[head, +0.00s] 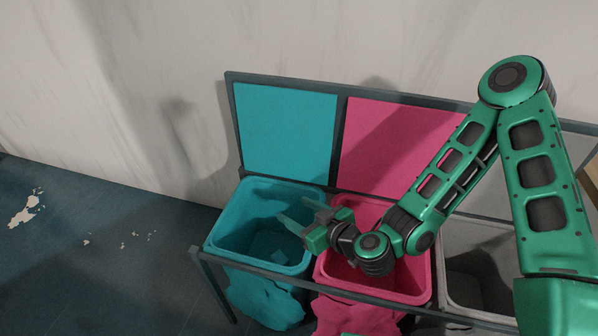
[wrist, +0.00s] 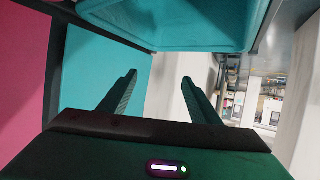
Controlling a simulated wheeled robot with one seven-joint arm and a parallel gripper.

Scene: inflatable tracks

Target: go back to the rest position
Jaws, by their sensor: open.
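My gripper (head: 297,217) is at the end of my green arm, over the right part of the teal bin (head: 224,237) in the head view. Its two fingers point left and are apart, with nothing between them. In the wrist view my gripper (wrist: 158,85) also shows open and empty, with the teal bin (wrist: 165,43) at the top of the picture.
A pink bin (head: 405,297) and a grey bin (head: 470,236) stand to the right in the same dark metal frame (head: 231,255). A teal panel (head: 287,130) and a pink panel (head: 385,140) rise behind. Dark floor (head: 95,265) is open at left.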

